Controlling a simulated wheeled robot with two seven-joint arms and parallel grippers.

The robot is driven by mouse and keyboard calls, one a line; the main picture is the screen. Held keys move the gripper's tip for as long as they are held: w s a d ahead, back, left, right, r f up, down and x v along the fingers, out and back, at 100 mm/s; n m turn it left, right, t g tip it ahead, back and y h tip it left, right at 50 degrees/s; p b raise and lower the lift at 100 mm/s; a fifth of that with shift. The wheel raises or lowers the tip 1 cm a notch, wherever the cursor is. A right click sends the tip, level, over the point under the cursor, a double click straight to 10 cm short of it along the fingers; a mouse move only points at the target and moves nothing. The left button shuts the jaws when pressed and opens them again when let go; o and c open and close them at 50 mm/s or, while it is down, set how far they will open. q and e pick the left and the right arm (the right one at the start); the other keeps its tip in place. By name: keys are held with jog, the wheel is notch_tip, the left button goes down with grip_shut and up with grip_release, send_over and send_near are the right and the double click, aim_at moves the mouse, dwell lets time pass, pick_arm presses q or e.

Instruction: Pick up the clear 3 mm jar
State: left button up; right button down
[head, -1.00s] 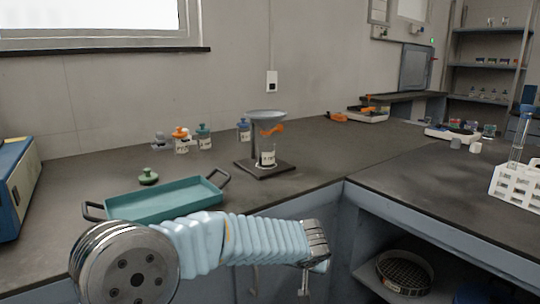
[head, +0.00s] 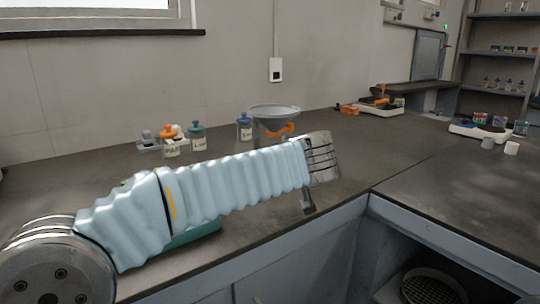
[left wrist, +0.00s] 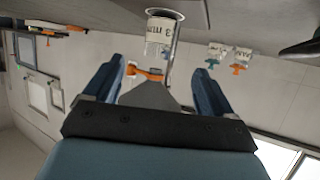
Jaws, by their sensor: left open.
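The clear 3 mm jar (left wrist: 163,28) shows in the left wrist view, its white label reading 3 mm, upside down at the top of the picture. It is ahead of my left gripper (left wrist: 158,66), which is open with nothing between its two blue fingers. The jar is apart from the fingers. In the head view my left arm hides the jar and the base of the funnel stand. The grey funnel (head: 274,110) and orange clamp (head: 281,130) show above the arm. My right gripper is in neither view.
Jars with an orange lid (head: 168,132), a green-blue lid (head: 196,130) and a blue lid (head: 244,121) stand left of the funnel. A teal tray (head: 195,233) is mostly hidden behind my arm. The bench (head: 440,170) at right is largely clear.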

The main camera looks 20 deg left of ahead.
pick_arm(q)
jog(key=x, duration=0.3)
jog(key=p+x, duration=0.1)
jog(key=x, duration=0.5)
jog(key=shift+w+a+r+p, duration=0.15)
jog(key=shift+w+r+p, duration=0.1)
jog(key=shift+p, duration=0.1)
jog(key=p+x, duration=0.2)
jog(key=x, duration=0.2)
jog(key=shift+w+a, duration=0.15)
jog(key=shift+a, duration=0.1)
jog(key=shift+w+a+f, duration=0.1)
jog(key=shift+w+f, duration=0.1)
jog(key=shift+w, duration=0.05)
jog(key=c, duration=1.1)
